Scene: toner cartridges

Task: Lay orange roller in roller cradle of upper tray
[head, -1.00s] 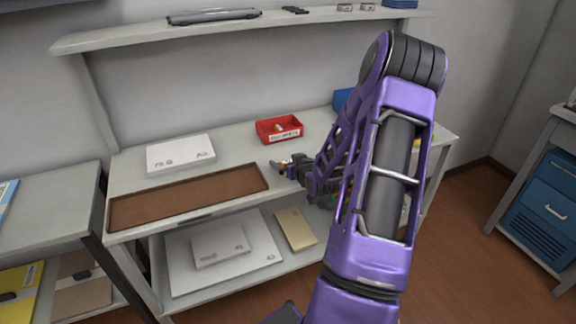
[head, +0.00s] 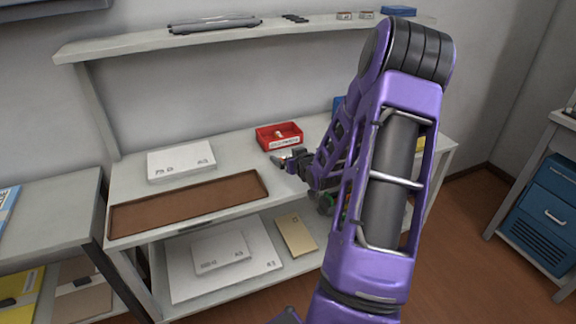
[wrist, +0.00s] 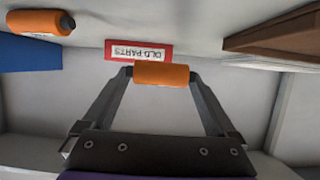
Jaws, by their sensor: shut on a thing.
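My gripper (wrist: 161,74) is shut on the orange roller (wrist: 161,73), which spans crosswise between its two fingertips in the wrist view. In the head view my gripper (head: 278,159) is small and low over the table, just in front of the red bin; the roller is hard to make out there. A second orange cylinder with dark ends (wrist: 38,22) lies at the upper left of the wrist view, apart from my gripper. I cannot make out a roller cradle in either view.
The red bin (head: 266,142), labelled OLD PARTS in the wrist view (wrist: 112,48), stands close behind my gripper. A brown tray (head: 160,212) and white box (head: 180,161) lie to the left. A blue box (wrist: 25,52) is near. A shelf (head: 130,43) runs above.

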